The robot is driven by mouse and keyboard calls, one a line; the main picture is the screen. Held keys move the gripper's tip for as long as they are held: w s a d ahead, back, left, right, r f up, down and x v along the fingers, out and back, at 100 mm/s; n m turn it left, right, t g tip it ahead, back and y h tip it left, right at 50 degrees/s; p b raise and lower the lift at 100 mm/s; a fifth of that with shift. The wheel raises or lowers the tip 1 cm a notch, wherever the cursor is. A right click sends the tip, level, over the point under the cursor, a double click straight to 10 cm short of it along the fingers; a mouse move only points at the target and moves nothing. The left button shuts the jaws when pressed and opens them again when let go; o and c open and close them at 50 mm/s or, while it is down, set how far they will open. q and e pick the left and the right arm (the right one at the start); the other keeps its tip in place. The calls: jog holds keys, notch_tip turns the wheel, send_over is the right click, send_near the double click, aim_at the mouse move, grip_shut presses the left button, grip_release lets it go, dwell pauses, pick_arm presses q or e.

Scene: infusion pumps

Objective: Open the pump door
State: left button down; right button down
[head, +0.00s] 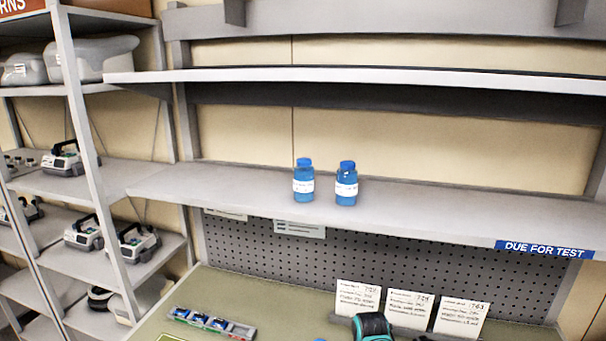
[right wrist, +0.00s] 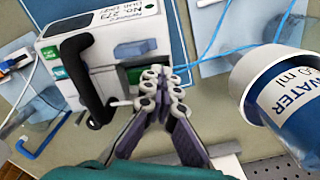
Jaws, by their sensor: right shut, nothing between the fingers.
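In the head view this pump does not show. My left gripper is in neither view.
A bottle marked WATER (right wrist: 285,105) stands close right of my gripper. Blue tubing (right wrist: 215,35) runs behind. In the head view, two blue bottles (head: 304,182) (head: 346,185) stand on the shelf, a small tray (head: 212,323) and cards (head: 408,308) on the bench, other pumps on left racks.

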jog(key=shift+w+d+b, duration=0.1)
jog(key=shift+w+d, duration=0.2)
jog(key=shift+w, duration=0.6)
jog(key=shift+w+d+b, duration=0.1)
jog(key=shift+w+d, duration=0.15)
jog(key=shift+w, duration=0.7)
jog(key=shift+w+d+b, duration=0.1)
jog(key=shift+w+d, duration=0.2)
jog(key=shift+w, duration=0.6)
jog(key=shift+s+a, duration=0.3)
jog(key=shift+s, duration=0.65)
jog(key=shift+r+p, duration=2.65)
jog(key=shift+r, duration=1.4)
